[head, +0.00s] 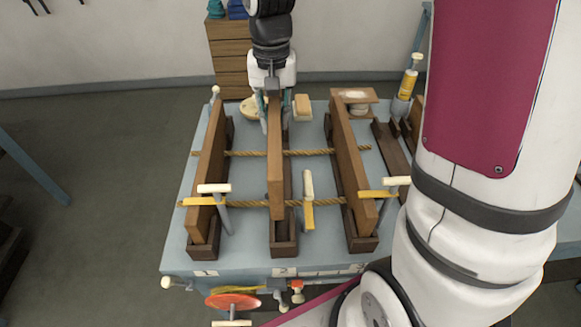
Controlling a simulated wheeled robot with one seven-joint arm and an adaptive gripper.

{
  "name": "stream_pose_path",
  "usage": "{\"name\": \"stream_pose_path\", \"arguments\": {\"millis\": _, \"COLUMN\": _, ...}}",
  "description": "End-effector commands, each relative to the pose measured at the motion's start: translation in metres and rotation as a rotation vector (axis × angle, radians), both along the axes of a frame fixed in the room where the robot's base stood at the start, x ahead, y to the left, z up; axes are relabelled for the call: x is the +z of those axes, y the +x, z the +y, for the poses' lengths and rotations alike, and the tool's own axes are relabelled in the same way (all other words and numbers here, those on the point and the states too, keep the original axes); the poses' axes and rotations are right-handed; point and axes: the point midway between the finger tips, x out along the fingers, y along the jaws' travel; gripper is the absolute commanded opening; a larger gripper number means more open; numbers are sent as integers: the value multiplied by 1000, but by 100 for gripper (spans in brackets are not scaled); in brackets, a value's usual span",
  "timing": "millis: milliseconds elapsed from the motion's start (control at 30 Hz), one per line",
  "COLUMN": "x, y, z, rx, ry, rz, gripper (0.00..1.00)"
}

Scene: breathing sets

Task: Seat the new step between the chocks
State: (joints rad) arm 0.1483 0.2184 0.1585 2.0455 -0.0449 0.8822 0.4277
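The middle step (275,165) is a long wooden plank on edge, in line with the dark chock (284,245) labelled 2. Its near end stops short of the chock's near end, where the slot shows empty. Whether its underside touches the chock's bottom is hidden. My gripper (274,112) points down at the step's far end, one finger on each side, and appears shut on it. Similar planks stand in the left chock (203,248) and the right chock (362,243). Both of those reach closer to their chocks' near ends.
Two ropes (237,203) cross the blue table (180,225) by the planks. Yellow-barred clamps stand near the left plank (217,188), right of the middle step (308,200) and by the right plank (397,181). Blocks (303,104) lie near the far end. A drawer unit (229,60) stands behind.

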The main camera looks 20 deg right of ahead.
Motion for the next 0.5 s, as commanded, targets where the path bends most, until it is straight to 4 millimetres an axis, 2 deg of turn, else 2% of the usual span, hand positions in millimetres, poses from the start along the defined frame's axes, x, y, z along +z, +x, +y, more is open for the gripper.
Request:
{"name": "stream_pose_path", "arguments": {"millis": 33, "x": -11, "y": 1, "z": 0, "rx": 0, "ry": 0, "rz": 0, "gripper": 0}}
{"name": "stream_pose_path", "arguments": {"millis": 500, "x": -78, "y": -3, "z": 0, "rx": 0, "ry": 1, "rz": 1, "gripper": 0}}
